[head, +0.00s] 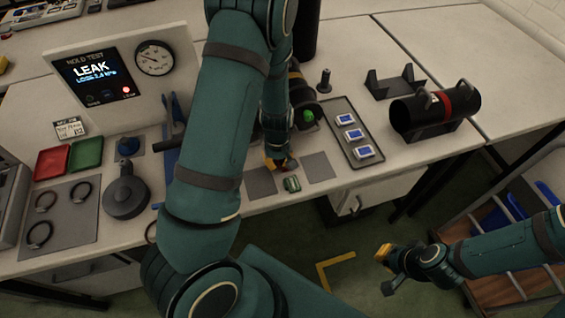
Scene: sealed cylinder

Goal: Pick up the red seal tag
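My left gripper (281,163) points down at the front edge of the table, over or beside a grey square pad. A small dark red patch (291,165) shows right at its fingertips. It may be the red seal tag, but the gripper covers most of it. I cannot tell whether the fingers are closed on it. A small green piece (292,184) lies just in front of the gripper, near the table edge. My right gripper (387,270) is off the table, above the floor, with its fingers apart and nothing between them.
A red tray (52,161) and a green tray (87,153) lie at the left, below the leak-test box (105,80). A grey tray with several blue-white items (350,134) and a black cylinder with a red band (436,106) stand right of the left gripper. A grey pad (318,167) is bare.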

